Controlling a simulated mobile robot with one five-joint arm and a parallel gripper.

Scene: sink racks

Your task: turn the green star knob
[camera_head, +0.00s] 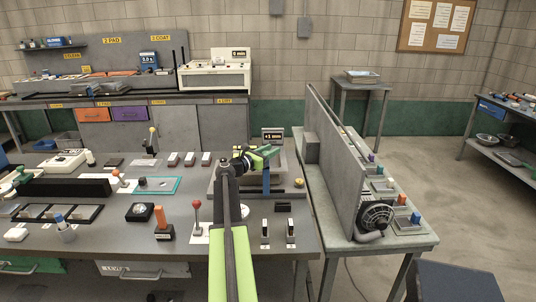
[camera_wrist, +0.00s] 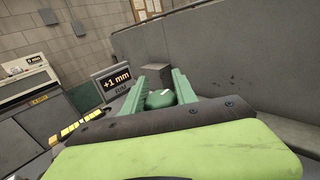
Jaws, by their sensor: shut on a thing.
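The green star knob (camera_wrist: 160,99) shows in the wrist view between my two green fingers, with a white mark on its top. My gripper (camera_wrist: 164,82) is shut on it, one finger on each side. In the head view my gripper (camera_head: 264,153) is above a grey fixture with a blue upright (camera_head: 266,182) at the right end of the bench. The knob cannot be made out there behind my fingers. A display reading "+1 mm" (camera_head: 272,134) stands just behind, and it also shows in the wrist view (camera_wrist: 115,81).
A tall grey panel (camera_head: 335,150) stands on the side table, close right of my gripper. A red ball-topped lever (camera_head: 196,205), an orange-handled block (camera_head: 161,222) and two small switches (camera_head: 277,231) are on the bench (camera_head: 110,240) near my arm.

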